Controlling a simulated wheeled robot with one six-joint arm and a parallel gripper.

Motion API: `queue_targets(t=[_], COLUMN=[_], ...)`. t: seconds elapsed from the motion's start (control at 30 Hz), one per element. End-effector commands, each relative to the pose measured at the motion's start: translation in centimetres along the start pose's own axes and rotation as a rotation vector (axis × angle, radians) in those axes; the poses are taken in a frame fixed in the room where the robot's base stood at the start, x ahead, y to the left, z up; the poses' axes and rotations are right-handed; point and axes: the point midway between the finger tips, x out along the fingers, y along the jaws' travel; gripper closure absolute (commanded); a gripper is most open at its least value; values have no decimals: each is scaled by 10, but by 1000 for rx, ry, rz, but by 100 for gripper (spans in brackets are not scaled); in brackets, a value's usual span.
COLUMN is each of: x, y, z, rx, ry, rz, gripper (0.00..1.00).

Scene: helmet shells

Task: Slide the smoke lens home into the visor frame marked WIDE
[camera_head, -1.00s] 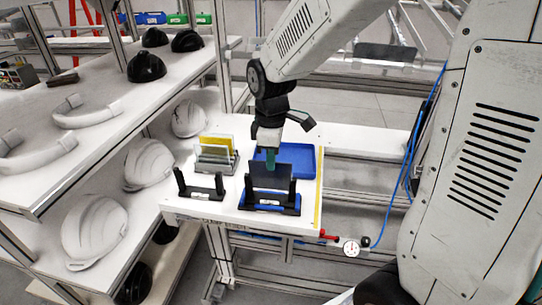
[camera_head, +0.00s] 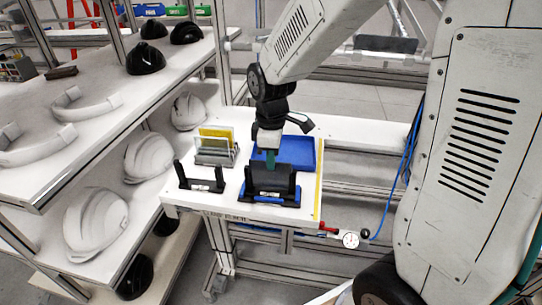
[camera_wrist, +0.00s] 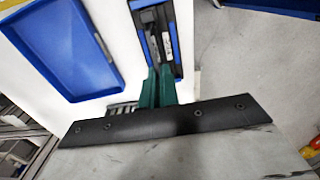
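The dark smoke lens (camera_head: 270,179) stands between the two black posts of the right visor frame (camera_head: 270,198), which has a blue base. The lens looks upright and low in this frame; its bottom edge cannot be made out. My gripper (camera_head: 270,161) is above it, with green fingers close together at the lens's top edge, shut on it. In the wrist view the fingers (camera_wrist: 158,88) point at the black and blue frame (camera_wrist: 174,38); the lens is hard to separate there. A second black visor frame (camera_head: 202,183) stands empty to the left. The frame labels are too small to read.
A rack with grey and yellow plates (camera_head: 215,150) stands behind the left frame. A blue tray (camera_head: 303,153) lies behind the right frame, and in the wrist view (camera_wrist: 60,50). A shelf with helmets (camera_head: 95,218) is at left.

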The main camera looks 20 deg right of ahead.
Motion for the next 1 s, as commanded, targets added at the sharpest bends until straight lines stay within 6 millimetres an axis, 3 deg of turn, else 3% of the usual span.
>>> queue_targets(t=[0.43, 0.53, 0.57, 0.87, 1.0], x=[11, 11, 11, 9, -8], y=[0, 0, 0, 0, 0], z=[0, 0, 0, 0, 0], rx=[0, 0, 0, 0, 0], ry=[-1, 0, 0, 0, 2], rz=[-1, 0, 0, 0, 2], gripper=[100, 75, 72, 72, 72])
